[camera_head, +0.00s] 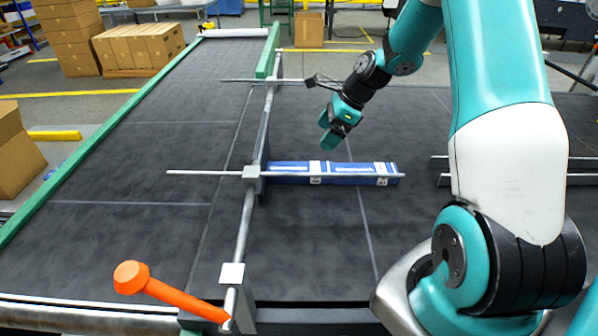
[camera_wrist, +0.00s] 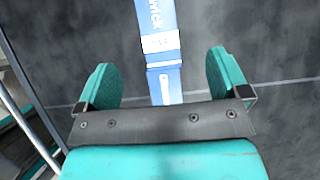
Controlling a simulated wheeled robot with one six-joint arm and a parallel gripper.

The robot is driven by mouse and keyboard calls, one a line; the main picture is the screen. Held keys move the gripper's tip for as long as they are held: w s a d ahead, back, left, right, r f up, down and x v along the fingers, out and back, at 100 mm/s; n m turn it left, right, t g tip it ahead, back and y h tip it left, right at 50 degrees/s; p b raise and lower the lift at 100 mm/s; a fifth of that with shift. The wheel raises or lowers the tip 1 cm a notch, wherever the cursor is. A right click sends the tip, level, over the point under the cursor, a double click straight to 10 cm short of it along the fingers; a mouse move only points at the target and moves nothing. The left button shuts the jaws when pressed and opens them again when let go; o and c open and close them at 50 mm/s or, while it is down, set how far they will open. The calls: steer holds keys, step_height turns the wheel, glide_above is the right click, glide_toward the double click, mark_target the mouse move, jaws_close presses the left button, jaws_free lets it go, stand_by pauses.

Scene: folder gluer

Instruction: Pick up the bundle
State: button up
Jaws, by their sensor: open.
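The bundle (camera_head: 335,172) is a long, flat blue pack with white bands and lettering. It lies on the dark belt surface, its left end by the metal guide rail, with a thin rod along its near side. My gripper (camera_head: 330,136) is above and behind the bundle in the head view, apart from it. In the wrist view, the two teal fingers of my gripper (camera_wrist: 162,80) are spread wide with nothing between them touching. The bundle (camera_wrist: 160,42) runs from the top edge down between the fingers, and its lower part is hidden by the gripper body.
A metal guide rail (camera_head: 246,215) with clamps and a cross rod (camera_head: 205,173) stands left of the bundle. An orange lever (camera_head: 170,291) sits at the front left. Metal bars (camera_head: 437,180) lie to the right. The belt between bundle and front edge is clear.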

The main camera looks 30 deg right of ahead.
steer(key=p, duration=0.1)
glide_above(300, 168)
steer(key=s+d, duration=0.1)
steer(key=d, duration=0.2)
steer(key=f, duration=0.6)
steer(key=shift+s+a+f, duration=0.15)
steer(key=shift+s+f, duration=0.05)
steer(key=shift+f, duration=0.05)
steer(key=shift+p+x, duration=1.25)
steer(key=shift+x, duration=1.45)
steer(key=shift+s+a, duration=0.15)
steer(key=shift+c, duration=0.4)
steer(key=c, duration=1)
